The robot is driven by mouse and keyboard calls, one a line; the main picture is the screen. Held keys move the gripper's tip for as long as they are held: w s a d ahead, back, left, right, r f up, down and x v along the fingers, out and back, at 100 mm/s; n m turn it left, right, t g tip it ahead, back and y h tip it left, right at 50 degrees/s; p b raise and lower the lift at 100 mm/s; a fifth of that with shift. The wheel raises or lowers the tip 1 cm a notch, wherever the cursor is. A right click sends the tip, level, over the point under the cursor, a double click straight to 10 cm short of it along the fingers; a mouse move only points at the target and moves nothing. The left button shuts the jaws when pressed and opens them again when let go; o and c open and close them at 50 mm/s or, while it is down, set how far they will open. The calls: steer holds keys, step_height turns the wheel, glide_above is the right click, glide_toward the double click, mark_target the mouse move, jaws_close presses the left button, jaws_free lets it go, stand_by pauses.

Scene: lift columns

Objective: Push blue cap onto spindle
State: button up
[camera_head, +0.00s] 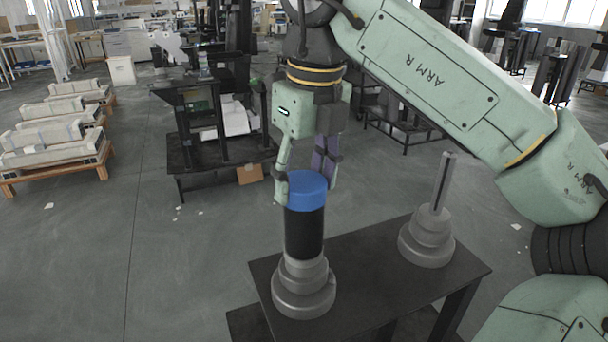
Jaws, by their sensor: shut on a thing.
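The blue cap (307,188) sits at the top of a black cylinder (304,232) that stands upright on a stepped grey base (304,285), at the left of a dark table. My gripper (307,190) is above it, pointing down, with its fingers shut on the blue cap. One finger shows at the cap's left side and the other behind its right side. A second stepped grey base with a bare upright spindle (443,182) stands at the right of the table. Whether any spindle is inside the black cylinder is hidden.
The dark table (372,268) has bare room between the two bases. Behind it stand a black rack (220,140) and a small cardboard box (249,174) on a low shelf. Pallets with grey parts (60,150) lie at the left. The floor between is open.

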steer(key=shift+f, duration=0.15)
steer(key=o, duration=1.3)
steer(key=o, duration=0.5)
steer(key=shift+c, duration=0.2)
steer(key=shift+r, duration=0.35)
steer(key=shift+r+p, duration=0.65)
steer(key=shift+r, duration=0.1)
steer(key=shift+r, duration=0.1)
